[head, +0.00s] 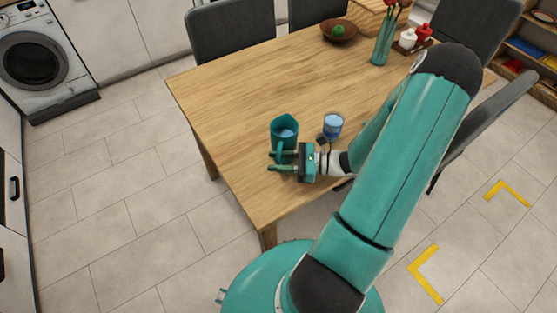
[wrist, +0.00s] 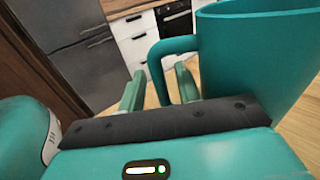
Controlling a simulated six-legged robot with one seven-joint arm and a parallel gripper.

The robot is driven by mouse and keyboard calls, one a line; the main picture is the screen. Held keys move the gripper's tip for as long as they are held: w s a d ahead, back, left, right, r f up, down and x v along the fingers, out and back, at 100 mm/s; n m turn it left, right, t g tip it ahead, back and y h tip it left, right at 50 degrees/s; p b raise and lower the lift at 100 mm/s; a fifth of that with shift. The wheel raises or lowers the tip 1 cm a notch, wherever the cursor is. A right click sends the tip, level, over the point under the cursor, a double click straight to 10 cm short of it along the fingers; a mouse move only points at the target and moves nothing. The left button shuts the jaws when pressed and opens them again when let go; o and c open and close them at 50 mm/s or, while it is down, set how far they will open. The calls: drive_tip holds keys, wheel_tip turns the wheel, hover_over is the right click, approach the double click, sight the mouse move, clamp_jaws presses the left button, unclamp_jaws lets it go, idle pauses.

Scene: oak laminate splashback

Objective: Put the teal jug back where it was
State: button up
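The teal jug (head: 284,127) stands upright on the wooden table, near its front left part, with bluish liquid inside. In the wrist view the jug (wrist: 255,55) fills the upper right, and its handle (wrist: 158,72) reaches left between my fingers. My gripper (head: 271,161) is at the handle side of the jug, low over the table. In the wrist view my gripper's fingers (wrist: 158,88) are apart, one on each side of the handle, with gaps visible. The jug's base is partly hidden.
A glass of blue liquid (head: 333,126) stands just right of the jug, close to my wrist. Farther back are a bowl with a green fruit (head: 338,31), a flower vase (head: 382,48) and condiment bottles (head: 408,38). The table's left and middle (head: 235,90) are clear.

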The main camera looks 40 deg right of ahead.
drive_tip(key=shift+d+r, duration=0.1)
drive_tip(key=shift+r, duration=0.05)
drive_tip(key=v, duration=1.2)
drive_tip(key=shift+r, duration=0.1)
